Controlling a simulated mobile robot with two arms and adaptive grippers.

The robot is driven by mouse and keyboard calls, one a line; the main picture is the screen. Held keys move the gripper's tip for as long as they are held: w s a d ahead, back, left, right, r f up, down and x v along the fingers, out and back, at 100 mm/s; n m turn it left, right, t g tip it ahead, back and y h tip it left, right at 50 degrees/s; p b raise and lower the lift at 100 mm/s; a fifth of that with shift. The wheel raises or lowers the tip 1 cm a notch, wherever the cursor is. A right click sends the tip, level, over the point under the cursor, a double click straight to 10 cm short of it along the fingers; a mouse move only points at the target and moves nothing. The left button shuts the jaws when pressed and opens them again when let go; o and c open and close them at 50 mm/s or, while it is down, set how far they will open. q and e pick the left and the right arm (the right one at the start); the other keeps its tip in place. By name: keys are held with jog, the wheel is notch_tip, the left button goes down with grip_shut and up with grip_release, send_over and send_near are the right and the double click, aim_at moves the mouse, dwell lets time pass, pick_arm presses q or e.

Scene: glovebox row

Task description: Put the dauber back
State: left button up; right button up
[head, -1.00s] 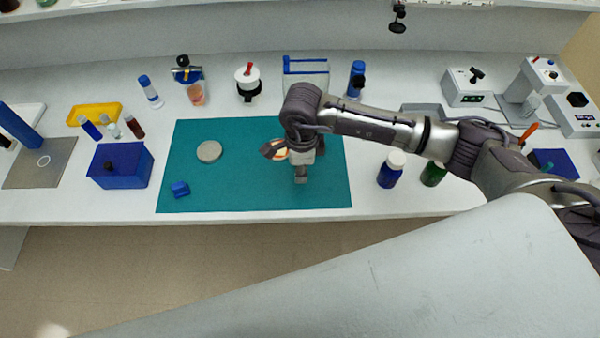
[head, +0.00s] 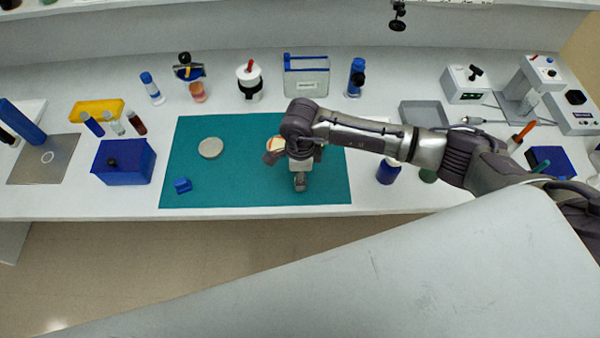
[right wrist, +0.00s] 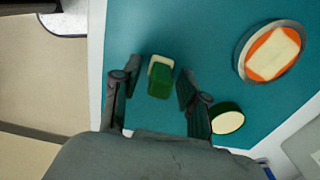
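In the right wrist view, a green block with a cream end (right wrist: 160,77) lies between the fingers of my right gripper (right wrist: 150,88). The fingers are apart, with gaps beside the block. A green round piece with a cream face (right wrist: 228,119) is just outside the right-hand finger. I cannot tell for certain which is the dauber. A round dish with orange and a cream patch (right wrist: 272,52) lies at upper right; it also shows in the head view (head: 275,143). There, my right gripper (head: 299,184) is low over the teal mat (head: 235,185), and my arm hides both green pieces. My left gripper is out of view.
A grey disc (head: 210,148) and a small blue piece (head: 183,185) lie on the mat's left part. A blue box (head: 124,165) stands left of it, and a blue bottle (head: 388,173) right of it. A clear tank (head: 306,77) stands behind. The mat's middle is free.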

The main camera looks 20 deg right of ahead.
jog(key=shift+r+p, duration=0.3)
notch_tip(320, 180, up, 12)
jog(key=b, duration=0.4)
jog(key=shift+f, duration=0.15)
